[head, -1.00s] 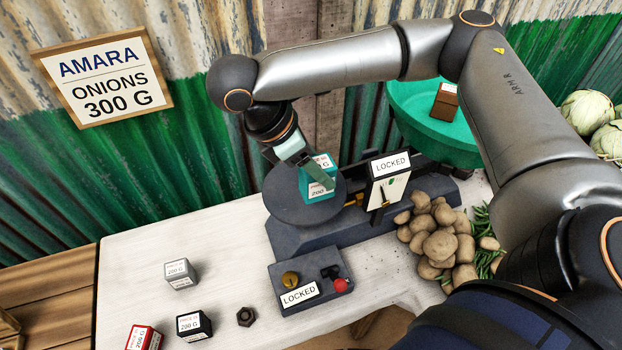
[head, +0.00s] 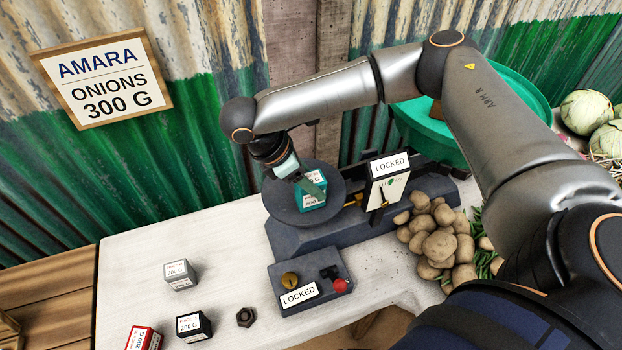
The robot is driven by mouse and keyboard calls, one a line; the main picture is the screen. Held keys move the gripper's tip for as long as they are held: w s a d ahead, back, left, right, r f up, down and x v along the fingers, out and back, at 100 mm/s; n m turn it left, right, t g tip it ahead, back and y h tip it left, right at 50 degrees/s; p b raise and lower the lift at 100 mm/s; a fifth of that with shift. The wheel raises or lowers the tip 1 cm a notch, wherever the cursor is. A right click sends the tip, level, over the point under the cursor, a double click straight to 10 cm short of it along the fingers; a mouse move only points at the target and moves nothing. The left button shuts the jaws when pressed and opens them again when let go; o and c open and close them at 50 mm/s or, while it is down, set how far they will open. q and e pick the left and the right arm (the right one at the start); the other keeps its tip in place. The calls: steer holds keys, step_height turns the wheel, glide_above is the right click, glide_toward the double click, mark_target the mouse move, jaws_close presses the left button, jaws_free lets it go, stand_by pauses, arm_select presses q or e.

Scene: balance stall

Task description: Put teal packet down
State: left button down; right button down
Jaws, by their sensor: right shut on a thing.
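The teal packet (head: 311,198) is a small box with a white label, at the round dark plate (head: 283,205) of the scale. My right gripper (head: 310,183) reaches down from above left and is shut on the teal packet. The packet appears to touch the plate or hang just over it; its base is hard to judge. The gripper's fingers hide part of the packet. My left gripper is not in view.
A LOCKED sign (head: 390,165) stands right of the plate, near potatoes (head: 438,246) and a green basin (head: 420,122). A LOCKED control box (head: 318,275) sits in front. Grey (head: 180,275), black (head: 194,326) and red (head: 143,338) packets and a nut (head: 245,317) lie front left. The table's left middle is clear.

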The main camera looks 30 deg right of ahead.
steer(key=shift+c, duration=1.2)
jaws_free()
steer(key=shift+f, duration=0.1)
steer(key=v, duration=1.2)
